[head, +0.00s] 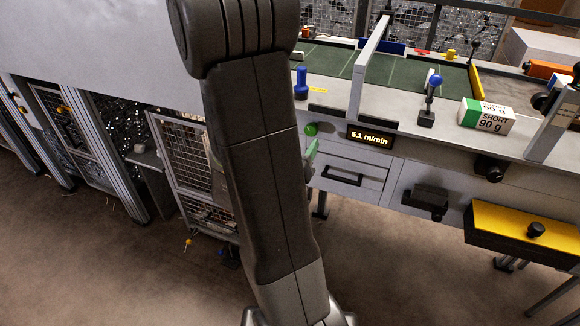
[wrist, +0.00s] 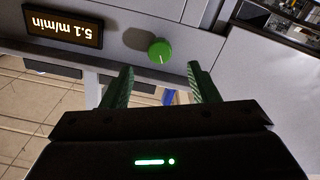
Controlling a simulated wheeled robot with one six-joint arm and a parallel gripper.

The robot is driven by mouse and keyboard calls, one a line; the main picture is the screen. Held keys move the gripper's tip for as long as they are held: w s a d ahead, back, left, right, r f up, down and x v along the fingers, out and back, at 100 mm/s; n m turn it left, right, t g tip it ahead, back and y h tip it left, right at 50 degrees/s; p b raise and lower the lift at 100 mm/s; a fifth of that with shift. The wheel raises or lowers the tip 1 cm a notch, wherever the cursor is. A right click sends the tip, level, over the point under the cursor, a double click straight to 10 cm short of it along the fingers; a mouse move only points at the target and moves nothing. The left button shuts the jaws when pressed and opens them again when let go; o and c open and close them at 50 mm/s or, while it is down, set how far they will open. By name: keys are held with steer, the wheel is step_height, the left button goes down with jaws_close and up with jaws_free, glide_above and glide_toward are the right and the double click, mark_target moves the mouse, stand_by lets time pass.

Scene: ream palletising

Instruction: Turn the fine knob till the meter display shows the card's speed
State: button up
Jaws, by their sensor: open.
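The meter display (head: 369,137) on the front panel reads 5.1 m/min in the head view. It also shows upside down in the wrist view (wrist: 64,27). A green knob (head: 311,129) sits to its left in the head view, partly beside my arm. In the wrist view the green knob (wrist: 160,50) has a pale pointer line and lies just beyond my fingertips, roughly between them. My gripper (wrist: 160,78) is open and empty, apart from the knob. In the head view my arm hides most of the gripper. No card with a speed can be made out.
A white-and-green box marked SHORT 90 g (head: 487,116) stands on the bench. A blue-topped lever (head: 434,83) and a blue post (head: 301,84) rise from it. A black knob (head: 489,168) and a drawer (head: 346,178) are on the front.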

mark_target(310, 132)
steer(key=v, duration=0.7)
steer(key=shift+b, duration=0.3)
steer(key=shift+w+d, duration=0.1)
steer(key=shift+w, duration=0.05)
steer(key=p+x, duration=0.2)
steer(key=x, duration=1.1)
steer(key=shift+w, duration=0.3)
steer(key=shift+s, duration=0.1)
